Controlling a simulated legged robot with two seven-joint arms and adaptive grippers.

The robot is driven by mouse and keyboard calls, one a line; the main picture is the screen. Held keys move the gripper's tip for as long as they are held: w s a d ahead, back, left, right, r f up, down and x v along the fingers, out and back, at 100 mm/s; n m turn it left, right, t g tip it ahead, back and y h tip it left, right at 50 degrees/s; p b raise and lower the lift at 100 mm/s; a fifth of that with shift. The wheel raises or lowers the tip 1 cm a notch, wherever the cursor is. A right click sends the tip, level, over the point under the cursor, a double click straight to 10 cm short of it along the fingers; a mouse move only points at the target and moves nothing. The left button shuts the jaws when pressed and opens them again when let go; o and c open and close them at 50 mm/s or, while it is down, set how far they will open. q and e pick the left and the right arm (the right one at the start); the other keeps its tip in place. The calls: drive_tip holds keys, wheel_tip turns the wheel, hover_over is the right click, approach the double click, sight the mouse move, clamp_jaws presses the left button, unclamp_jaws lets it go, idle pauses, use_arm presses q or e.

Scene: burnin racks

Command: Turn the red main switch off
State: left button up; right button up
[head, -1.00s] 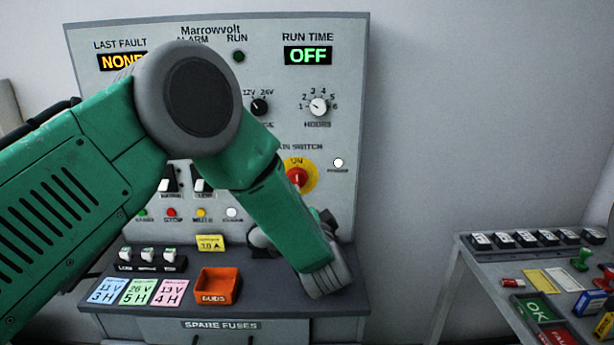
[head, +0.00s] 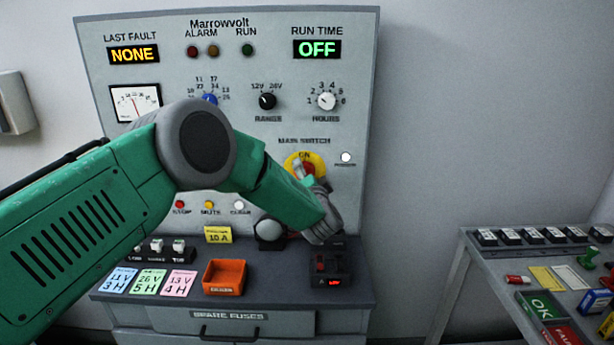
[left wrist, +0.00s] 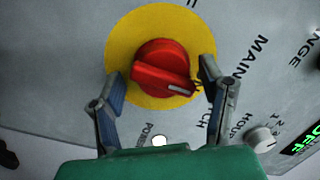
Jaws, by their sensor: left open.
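The red main switch (head: 308,169) is a round red knob on a yellow disc, on the right side of the grey panel. It fills the middle of the left wrist view (left wrist: 162,68), its white mark pointing lower right there. The word ON shows at the top of the disc in the head view; part of another label shows at the top in the wrist view. My left gripper (head: 308,177) is open at the switch. In the left wrist view its fingers (left wrist: 164,88) stand on either side of the knob; I cannot tell whether they touch it. My right gripper is not in view.
A white lamp (head: 346,157) sits right of the switch, with the hours knob (head: 327,101) and range knob (head: 267,101) above. On the console below are an orange bin (head: 225,277) and a black device (head: 330,268). A side table (head: 480,262) stands right.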

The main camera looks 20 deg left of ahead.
use_arm(q)
drive_tip(key=shift+c, duration=0.4)
drive_tip(key=shift+s, duration=0.1)
drive_tip(key=c, duration=1)
drive_tip(key=shift+f+n, duration=0.1)
drive_tip(key=shift+n, duration=0.2)
drive_tip(key=n+b, duration=0.1)
drive_tip(key=n, duration=0.2)
drive_tip(key=shift+n+g+h, duration=0.3)
drive_tip(key=shift+n, duration=0.1)
drive_tip(key=n+b, duration=0.2)
drive_tip(key=n, duration=0.2)
drive_tip(key=shift+s+a+f+n+h, duration=0.1)
drive_tip(key=shift+n+h, duration=0.3)
drive_tip(key=n+h+b, duration=0.1)
drive_tip(key=n+b, duration=0.1)
drive_tip(key=n, duration=0.2)
drive_tip(key=shift+a, duration=0.1)
drive_tip(key=shift+n+h+b, duration=0.3)
drive_tip(key=shift+n+b, duration=0.6)
drive_tip(key=shift+n, duration=0.5)
